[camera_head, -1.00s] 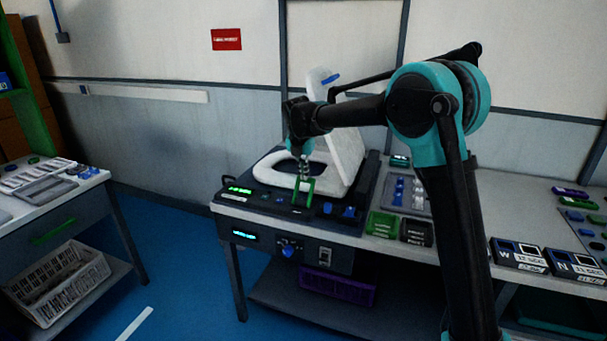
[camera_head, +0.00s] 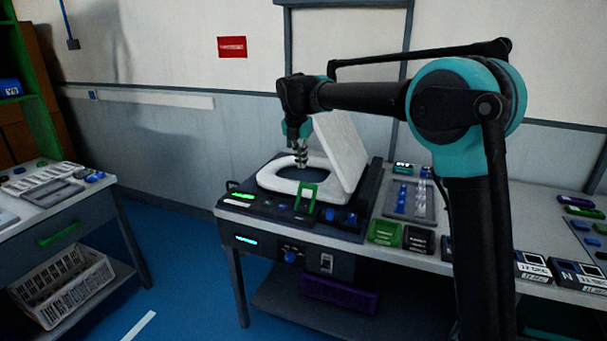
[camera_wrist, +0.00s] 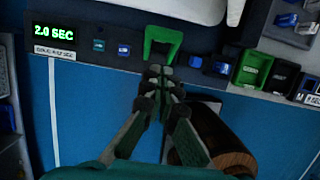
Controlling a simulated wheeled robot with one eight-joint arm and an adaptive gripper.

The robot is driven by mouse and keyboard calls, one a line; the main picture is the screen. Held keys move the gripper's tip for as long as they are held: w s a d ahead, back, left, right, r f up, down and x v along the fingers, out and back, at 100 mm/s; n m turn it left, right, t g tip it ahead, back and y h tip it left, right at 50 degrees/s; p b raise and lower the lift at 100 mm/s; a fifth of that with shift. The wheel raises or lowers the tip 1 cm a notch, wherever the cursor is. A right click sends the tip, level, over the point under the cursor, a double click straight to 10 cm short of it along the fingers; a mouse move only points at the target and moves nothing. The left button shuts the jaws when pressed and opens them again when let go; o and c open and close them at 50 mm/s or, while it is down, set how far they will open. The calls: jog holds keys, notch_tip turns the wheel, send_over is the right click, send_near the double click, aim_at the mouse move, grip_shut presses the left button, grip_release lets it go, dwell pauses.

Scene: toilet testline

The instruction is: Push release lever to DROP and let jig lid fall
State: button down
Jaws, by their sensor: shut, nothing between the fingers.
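The release lever, a green U-shaped handle (camera_head: 307,196), stands on the front of the dark jig panel. It also shows in the wrist view (camera_wrist: 162,38). No DROP marking is readable. The white jig lid (camera_head: 342,150) is raised and leans to the left over the white seat ring (camera_head: 276,186), not resting flat on it. My gripper (camera_head: 301,163) is shut and empty. In the head view it appears above the lever, in front of the lid and ring.
The panel has a green display (camera_wrist: 55,31) reading 2.0 SEC and small blue buttons. Blue parts (camera_head: 340,216) sit right of the lever. Green and black bins (camera_head: 384,232) stand farther right on the bench. A purple crate (camera_head: 340,294) is below. Blue floor in front is clear.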

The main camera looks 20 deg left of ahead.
jog(key=shift+v, duration=1.6)
jog(key=shift+w+d, duration=0.1)
jog(key=shift+w, duration=0.05)
jog(key=s+d+f+m, duration=0.25)
jog(key=d+m, duration=0.35)
jog(key=d, duration=0.3)
jog(key=s+d+f+m, duration=0.1)
jog(key=d+f+m, duration=0.35)
jog(key=d, duration=0.55)
jog(key=s+d+f+m, duration=0.1)
jog(key=d+f+m, duration=0.2)
jog(key=d+m, duration=0.45)
jog(key=s+d+f+m, duration=0.7)
jog(key=s+d+m, duration=0.1)
jog(key=s+d, duration=0.1)
jog(key=s+d+f+m+t, duration=0.1)
jog(key=s+d+f+m, duration=0.7)
jog(key=s, duration=0.4)
jog(key=shift+s+d+m, duration=0.15)
jog(key=shift+d+m, duration=0.35)
jog(key=shift+d, duration=0.6)
dwell(0.4)
